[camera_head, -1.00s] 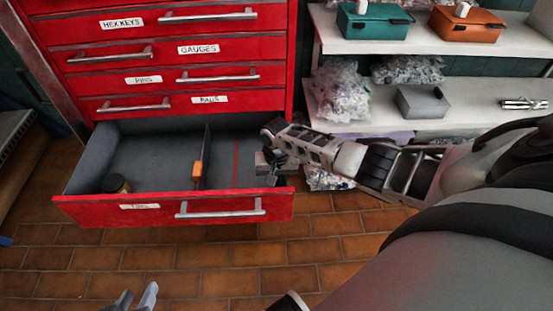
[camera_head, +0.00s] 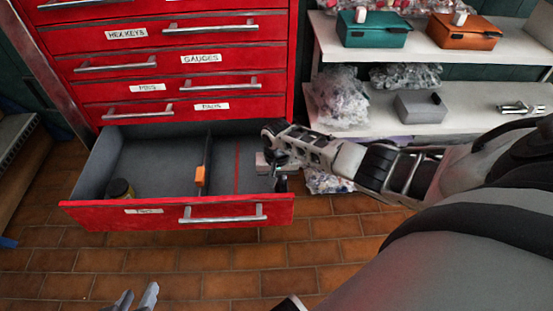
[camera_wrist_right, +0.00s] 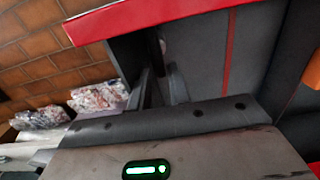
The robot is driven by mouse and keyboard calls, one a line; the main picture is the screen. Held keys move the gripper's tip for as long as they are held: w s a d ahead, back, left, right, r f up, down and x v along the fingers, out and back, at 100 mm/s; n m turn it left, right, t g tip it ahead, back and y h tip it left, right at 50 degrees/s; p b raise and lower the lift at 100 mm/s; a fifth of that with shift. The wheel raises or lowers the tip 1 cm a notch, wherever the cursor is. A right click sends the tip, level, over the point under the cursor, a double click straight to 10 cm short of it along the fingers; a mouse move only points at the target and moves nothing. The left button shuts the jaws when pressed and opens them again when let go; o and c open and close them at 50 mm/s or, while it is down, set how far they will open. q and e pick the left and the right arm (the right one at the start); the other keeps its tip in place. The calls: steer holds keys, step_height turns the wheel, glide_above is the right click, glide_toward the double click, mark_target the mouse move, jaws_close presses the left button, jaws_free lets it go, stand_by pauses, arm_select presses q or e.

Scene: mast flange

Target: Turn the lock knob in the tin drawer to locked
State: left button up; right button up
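The open tin drawer (camera_head: 130,213) is at the bottom of the red cabinet, with a grey interior, a divider and a red line on its floor. My right gripper (camera_head: 274,168) is at the drawer's right side, reaching in over the right wall beside a small light-grey block (camera_head: 262,162). I cannot make out a lock knob for certain; the gripper may hide it. In the right wrist view the fingers (camera_wrist_right: 163,86) point toward the drawer's red front edge, and what lies between them is unclear. My left gripper (camera_head: 138,298) is open and empty at the bottom edge.
An orange piece (camera_head: 200,176) sits at the divider. A dark jar (camera_head: 120,189) with a yellowish part stands in the drawer's left front corner. Shelves (camera_head: 470,92) at the right hold a teal box (camera_head: 372,31), an orange box (camera_head: 464,33) and bags. Tiled floor in front is clear.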

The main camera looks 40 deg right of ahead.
step_height(320, 180, up, 6)
steer(key=p, duration=0.5)
steer(key=shift+f, duration=0.25)
